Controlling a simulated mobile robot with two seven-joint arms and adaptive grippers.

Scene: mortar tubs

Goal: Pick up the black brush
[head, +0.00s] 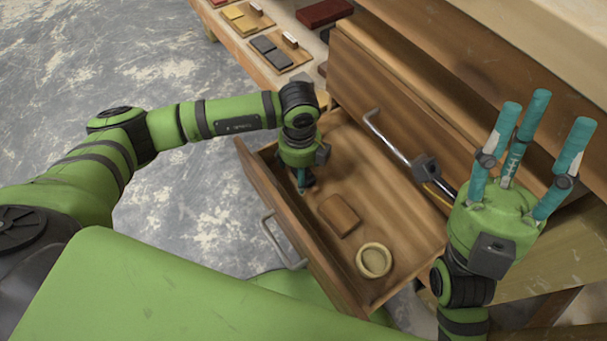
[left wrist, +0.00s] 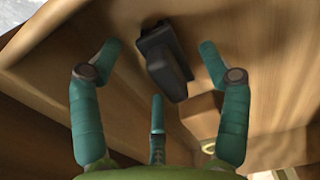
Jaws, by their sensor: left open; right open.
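The black brush (left wrist: 166,62) lies on the wooden drawer floor in the left wrist view, between the spread teal fingers of my left gripper (left wrist: 159,50). The fingers are open around it, with gaps visible at the sides. In the head view, my left gripper (head: 302,180) points down into the open drawer (head: 394,211) and hides most of the brush; only a dark bit shows beside a finger. My right gripper (head: 545,118) is open and empty, with its fingers pointing up, to the right of the drawer.
A brown block (head: 339,215) and a round pale bowl (head: 373,261) lie in the same drawer. The drawer's front wall has a metal handle (head: 283,243). Another handle (head: 388,142) is on the cabinet above. Coloured sample tiles (head: 270,50) lie on a surface at the top.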

